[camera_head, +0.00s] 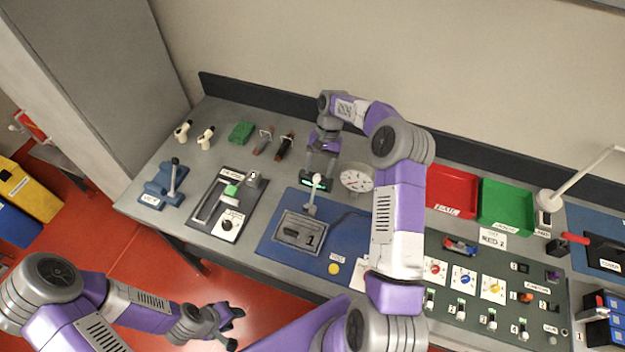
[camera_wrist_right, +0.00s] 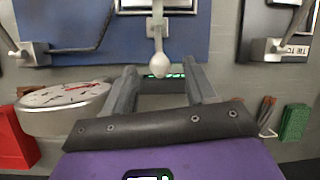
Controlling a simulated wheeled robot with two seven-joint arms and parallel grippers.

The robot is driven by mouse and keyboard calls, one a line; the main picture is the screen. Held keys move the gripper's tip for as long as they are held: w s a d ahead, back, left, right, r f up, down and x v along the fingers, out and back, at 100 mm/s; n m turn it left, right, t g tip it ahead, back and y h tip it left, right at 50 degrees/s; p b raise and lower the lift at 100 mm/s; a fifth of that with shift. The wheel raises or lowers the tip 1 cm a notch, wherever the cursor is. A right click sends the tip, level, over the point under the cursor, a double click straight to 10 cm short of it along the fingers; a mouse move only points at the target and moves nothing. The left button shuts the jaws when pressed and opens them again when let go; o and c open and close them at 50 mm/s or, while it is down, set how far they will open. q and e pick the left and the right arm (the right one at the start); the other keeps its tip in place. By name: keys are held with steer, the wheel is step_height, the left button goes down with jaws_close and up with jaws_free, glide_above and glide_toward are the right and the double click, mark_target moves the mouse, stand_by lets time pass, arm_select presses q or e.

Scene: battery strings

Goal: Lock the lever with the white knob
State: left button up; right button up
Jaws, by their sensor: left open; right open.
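The lever with the white knob (camera_head: 316,178) stands up from a grey fixture marked 1 (camera_head: 303,229) on the blue mat. In the right wrist view the white knob (camera_wrist_right: 160,66) shows at the end of its lever, between the fingertips in the picture. My right gripper (camera_head: 318,185) reaches in from the back and is open around or just behind the knob; contact cannot be told. Its two fingers also show in the right wrist view (camera_wrist_right: 161,80). My left gripper (camera_head: 232,328) is open and empty in front of the bench, over the red floor.
A round dial gauge (camera_head: 356,178) stands close right of my right gripper. A black panel with a handle (camera_head: 222,205) and a blue lever device (camera_head: 165,185) lie to the left. Red (camera_head: 451,190) and green (camera_head: 506,206) trays and a switch panel (camera_head: 535,318) are right.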

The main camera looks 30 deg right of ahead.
mark_target(316, 181)
steer(key=x, duration=0.7)
steer(key=shift+s, duration=0.15)
steer(key=shift+r, duration=0.1)
jaws_close()
